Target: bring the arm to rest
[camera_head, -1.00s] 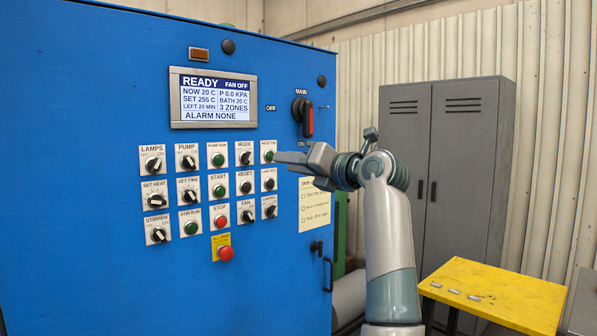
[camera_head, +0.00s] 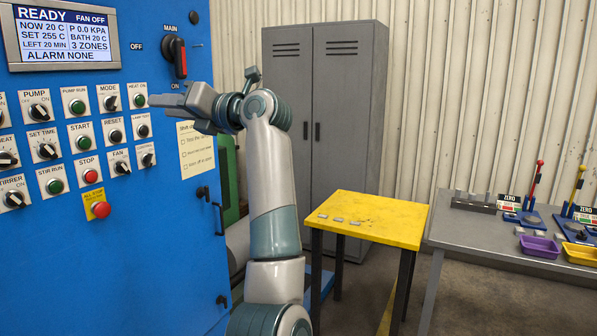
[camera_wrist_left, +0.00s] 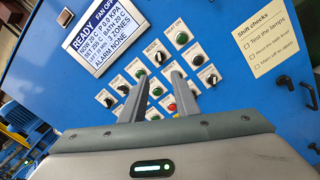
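My left gripper (camera_head: 158,101) is in front of the blue furnace's control panel in the head view, its fingers pointing left beside the green HEAT ON button (camera_head: 138,101). Whether it touches the button cannot be told. The left wrist view shows the two fingers (camera_wrist_left: 160,85) apart with nothing between them, pointing at the rows of buttons and knobs. My left arm (camera_head: 272,180) rises from the bottom of the head view and bends toward the panel. My right gripper is not in view.
The blue furnace (camera_head: 150,265) fills the left, with a red-handled main switch (camera_head: 178,58) and screen (camera_head: 65,38). A grey locker (camera_head: 345,110) stands behind. A yellow table (camera_head: 375,220) and a grey bench (camera_head: 475,233) with trays stand at right.

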